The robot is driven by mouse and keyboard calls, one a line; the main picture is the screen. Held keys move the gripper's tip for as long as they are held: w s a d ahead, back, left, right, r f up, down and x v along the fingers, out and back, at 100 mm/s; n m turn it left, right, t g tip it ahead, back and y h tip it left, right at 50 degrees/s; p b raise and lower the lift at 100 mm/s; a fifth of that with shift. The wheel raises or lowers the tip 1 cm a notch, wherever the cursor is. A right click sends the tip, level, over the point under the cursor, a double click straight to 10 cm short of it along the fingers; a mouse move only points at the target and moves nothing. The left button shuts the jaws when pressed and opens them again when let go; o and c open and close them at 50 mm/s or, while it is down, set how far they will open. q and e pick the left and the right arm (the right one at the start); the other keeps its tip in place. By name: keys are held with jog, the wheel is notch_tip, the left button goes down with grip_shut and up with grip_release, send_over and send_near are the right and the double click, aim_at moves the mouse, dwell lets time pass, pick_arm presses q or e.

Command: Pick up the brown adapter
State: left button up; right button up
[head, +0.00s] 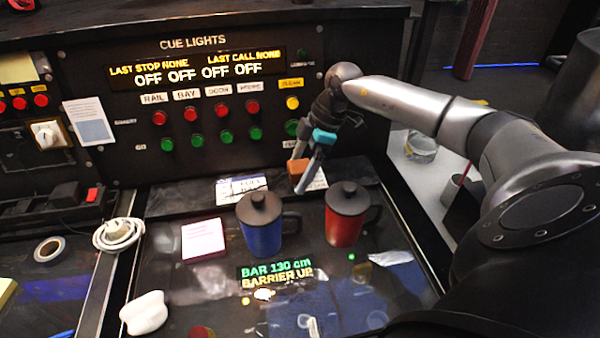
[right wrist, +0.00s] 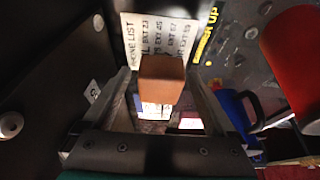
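The brown adapter (head: 297,166) is a small brown block at the back of the desk, below the button panel. My right gripper (head: 301,172) reaches down over it from the right arm, fingers pointing down. In the right wrist view the adapter (right wrist: 162,82) lies centred between the tips of the open right gripper (right wrist: 160,76). A gap shows on both sides of it, and I see no finger pressing on it. How deep it sits between the fingers is hard to tell. My left gripper is not in view.
A blue mug (head: 260,228) and a red mug (head: 345,215), both dark-lidded, stand just in front. A pink-white note pad (head: 203,240) lies left of them. The upright button panel (head: 205,110) rises close behind. A white cable coil (head: 117,235) lies farther left.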

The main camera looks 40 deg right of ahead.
grip_shut()
dwell(0.5)
jog(key=shift+r, duration=0.15)
notch_tip(320, 180, up, 20)
jog(key=p, duration=0.4)
dwell(0.4)
notch_tip(320, 180, up, 4)
jog(key=p, duration=0.6)
send_over(300, 165)
jog(key=shift+b, duration=0.3)
dwell(0.3)
